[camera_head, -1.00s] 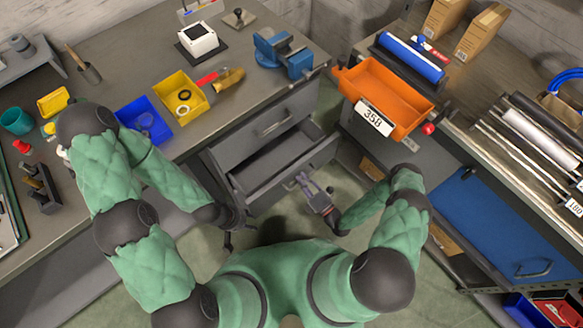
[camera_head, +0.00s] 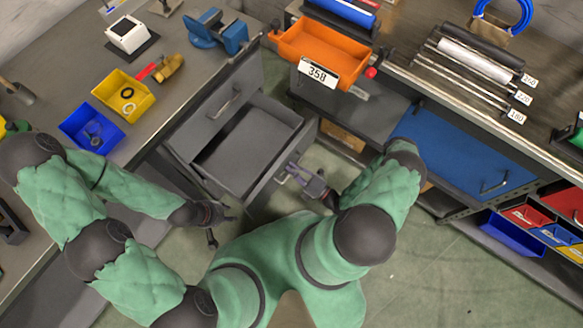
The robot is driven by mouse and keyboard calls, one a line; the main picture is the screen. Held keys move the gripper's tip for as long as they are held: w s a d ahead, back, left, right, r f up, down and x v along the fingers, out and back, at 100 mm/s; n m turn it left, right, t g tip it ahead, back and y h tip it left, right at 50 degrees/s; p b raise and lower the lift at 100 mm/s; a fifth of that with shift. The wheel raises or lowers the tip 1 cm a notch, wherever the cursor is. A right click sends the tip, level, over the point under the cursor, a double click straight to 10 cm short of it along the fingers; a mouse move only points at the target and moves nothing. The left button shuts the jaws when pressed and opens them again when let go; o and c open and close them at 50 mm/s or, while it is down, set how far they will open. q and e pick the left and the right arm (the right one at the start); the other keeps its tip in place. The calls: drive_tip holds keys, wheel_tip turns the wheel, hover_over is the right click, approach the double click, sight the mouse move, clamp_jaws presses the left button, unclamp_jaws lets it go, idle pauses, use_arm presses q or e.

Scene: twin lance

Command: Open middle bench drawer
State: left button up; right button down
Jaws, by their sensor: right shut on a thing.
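The middle bench drawer (camera_head: 238,158) is grey and stands well out from the bench, and its inside looks empty. The closed upper drawer (camera_head: 214,105) with a bar handle is above it. My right gripper (camera_head: 291,172) is shut at the outer front of the middle drawer, on its handle, which is mostly hidden by the fingers. My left gripper (camera_head: 226,231) is near the floor in front of the bench, left of the drawer, with its fingers apart and empty.
An orange bin (camera_head: 322,52) labelled 358 sits at the edge of the right bench. A blue bin (camera_head: 91,128), a yellow bin (camera_head: 123,96) and a blue vise (camera_head: 217,33) are on the left bench. Green floor is free right of my body.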

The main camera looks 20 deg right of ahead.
drive_tip(key=c, duration=1.2)
unclamp_jaws()
drive_tip(key=shift+o, duration=0.2)
drive_tip(key=shift+d, duration=0.1)
drive_tip(key=v, duration=1.2)
drive_tip(key=shift+f, duration=0.1)
